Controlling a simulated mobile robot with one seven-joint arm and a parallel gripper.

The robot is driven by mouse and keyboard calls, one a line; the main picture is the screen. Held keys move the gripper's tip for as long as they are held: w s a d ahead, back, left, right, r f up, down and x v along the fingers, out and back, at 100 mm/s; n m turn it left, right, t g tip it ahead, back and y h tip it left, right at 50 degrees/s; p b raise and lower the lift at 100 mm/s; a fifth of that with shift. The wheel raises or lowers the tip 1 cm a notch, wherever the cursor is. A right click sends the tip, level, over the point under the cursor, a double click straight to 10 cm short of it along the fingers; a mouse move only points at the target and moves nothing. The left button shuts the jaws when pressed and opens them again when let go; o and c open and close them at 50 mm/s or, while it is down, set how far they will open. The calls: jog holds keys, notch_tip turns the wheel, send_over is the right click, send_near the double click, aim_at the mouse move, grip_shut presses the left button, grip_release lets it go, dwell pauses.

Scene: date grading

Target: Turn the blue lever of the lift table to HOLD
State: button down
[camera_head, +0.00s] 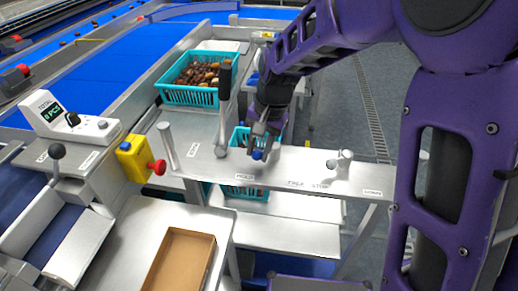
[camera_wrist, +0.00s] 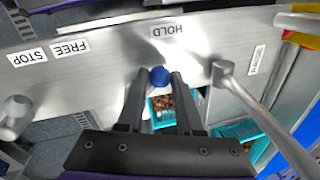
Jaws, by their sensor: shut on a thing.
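The blue lever's round knob (camera_wrist: 158,77) sits between my fingertips, close to the steel panel (camera_wrist: 110,52). The HOLD label (camera_wrist: 168,30) is just beyond the knob, slightly to its right in the wrist view. The FREE label (camera_wrist: 70,48) and STOP label (camera_wrist: 27,57) lie farther left. My gripper (camera_wrist: 160,80) is shut on the knob. In the head view the blue knob (camera_head: 258,155) shows at my gripper (camera_head: 263,141), near the HOLD label (camera_head: 244,177). The lever's shaft is mostly hidden by my fingers.
A black-handled lever (camera_head: 224,85) and a grey post (camera_head: 167,147) stand left of my gripper. A metal knob (camera_head: 340,161) stands at the panel's right. A teal crate of dates (camera_head: 187,96) is behind. A yellow box with a red button (camera_head: 134,157) is at left.

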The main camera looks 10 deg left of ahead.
jog(key=shift+w+r, duration=0.15)
jog(key=shift+w, duration=0.05)
jog(key=c, duration=0.8)
grip_release()
jog(key=shift+o, duration=1.1)
jog(key=s+d+r, duration=0.1)
jog(key=d+r, duration=0.2)
jog(key=r, duration=1.4)
jog(key=shift+d, duration=0.15)
